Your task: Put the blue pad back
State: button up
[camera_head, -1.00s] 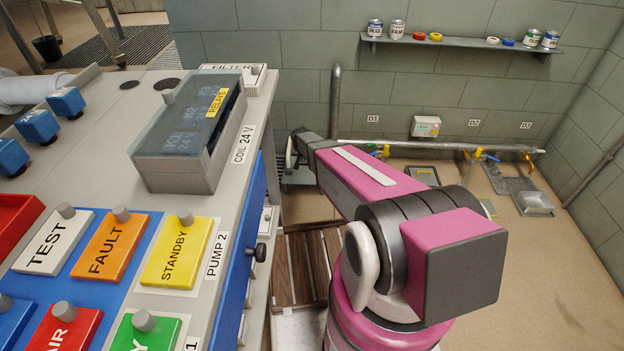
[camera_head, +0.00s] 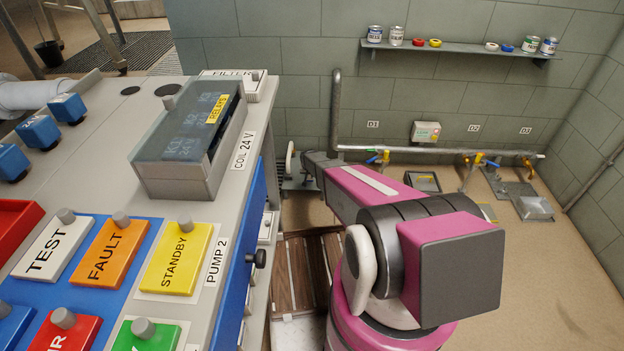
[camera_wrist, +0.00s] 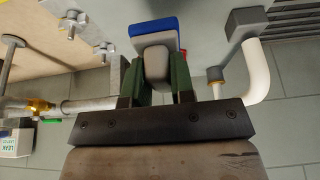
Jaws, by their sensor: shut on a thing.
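In the wrist view, my gripper (camera_wrist: 156,88) has its green fingers shut on a grey knob. A blue pad (camera_wrist: 152,28) is joined to that knob and sticks out beyond the fingertips. A grey surface lies behind it; I cannot tell whether the pad touches it. In the head view, my pink arm reaches away over the floor, to the right of the panel. The gripper and held pad cannot be made out there. The panel (camera_head: 216,232) carries white TEST (camera_head: 46,246), orange FAULT (camera_head: 108,252) and yellow STANDBY (camera_head: 177,258) pads. Another blue pad (camera_head: 12,320) is partly cut off at lower left.
A relay box (camera_head: 190,140) with a clear lid stands on the panel. Blue blocks (camera_head: 38,134) line its left. A wall shelf (camera_head: 460,48) holds cans and rings. A pipe (camera_head: 400,149) with valves runs low along the wall. The floor at right is mostly clear.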

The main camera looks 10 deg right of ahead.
aim_at(312, 181)
jog(key=shift+w+d+f, duration=0.8)
jog(key=shift+w+d, duration=0.05)
jog(key=shift+w, duration=0.2)
jog(key=shift+f, duration=1.95)
jog(key=shift+f, duration=0.15)
jog(key=o, duration=0.8)
jog(key=v, duration=1.2)
jog(key=s+r+g, duration=0.1)
jog(key=s+r, duration=0.9)
jog(key=s, duration=0.1)
jog(key=s+r+n+g, duration=0.1)
jog(key=s+r+g, duration=0.1)
jog(key=s+r, duration=0.9)
jog(key=s+d+r+n+g, duration=0.1)
jog(key=s+r, duration=0.9)
jog(key=s, duration=0.3)
jog(key=shift+s+r+y, duration=0.15)
jog(key=shift+r+y, duration=0.1)
jog(key=shift+y, duration=0.15)
